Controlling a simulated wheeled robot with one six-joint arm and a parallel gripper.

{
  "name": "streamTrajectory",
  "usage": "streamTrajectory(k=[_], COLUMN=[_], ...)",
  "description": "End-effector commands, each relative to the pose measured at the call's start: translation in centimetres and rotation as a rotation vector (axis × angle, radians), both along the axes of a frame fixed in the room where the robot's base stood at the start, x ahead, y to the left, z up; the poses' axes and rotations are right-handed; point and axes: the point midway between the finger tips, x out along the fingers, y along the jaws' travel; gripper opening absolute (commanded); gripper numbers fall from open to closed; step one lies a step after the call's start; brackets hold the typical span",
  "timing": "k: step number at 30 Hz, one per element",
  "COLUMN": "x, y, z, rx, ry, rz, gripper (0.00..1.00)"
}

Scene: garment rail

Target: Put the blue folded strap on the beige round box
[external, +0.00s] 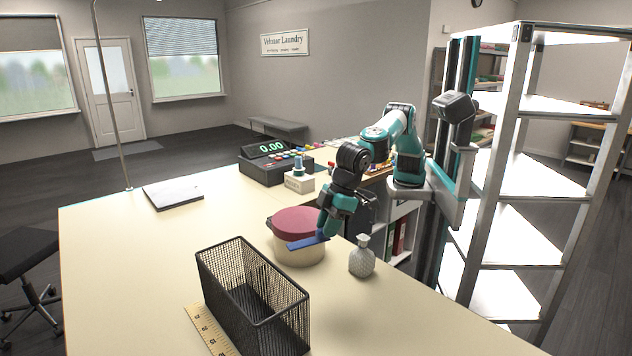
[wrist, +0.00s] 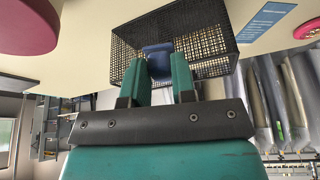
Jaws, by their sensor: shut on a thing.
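The beige round box (external: 300,256) stands on the counter with a dark pink lid (external: 298,219) on top; the lid also shows at the upper left of the wrist view (wrist: 28,22). My gripper (external: 322,232) is shut on the blue folded strap (external: 304,243). In the external view the strap crosses in front of the box's near side, level with the lid's lower edge. In the wrist view the strap (wrist: 158,48) sits between my teal fingers (wrist: 158,72), apart from the lid. Part of it is hidden by the fingers.
A black wire mesh basket (external: 219,276) stands in front of the box, with a wooden ruler (external: 207,328) beside it. A grey glass bottle (external: 362,258) stands right of the box. The counter's left is mostly clear.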

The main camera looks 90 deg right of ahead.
Motion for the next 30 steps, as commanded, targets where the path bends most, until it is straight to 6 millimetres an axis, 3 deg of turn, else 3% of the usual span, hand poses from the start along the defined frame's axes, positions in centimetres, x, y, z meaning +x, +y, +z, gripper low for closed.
streamTrajectory(k=[1,6,12,16,20,23,30], x=[1.5,4.8,6.6,6.9,6.9,6.9,6.9], y=[-2.4,-10.2,-18.7,-22.2,-24.0,-24.4,-24.5], z=[2.3,7.1,11.1,12.5,12.8,11.6,5.3], rx=[0.002,0.001,0.001,0.001,-0.002,-0.006,-0.008], ry=[-0.001,0.001,-0.002,-0.004,-0.003,-0.002,0.000], rz=[-0.056,-0.231,-0.409,-0.482,-0.520,-0.528,-0.528], gripper=[0.02,0.02,0.02,0.02,0.02,0.02,0.02])
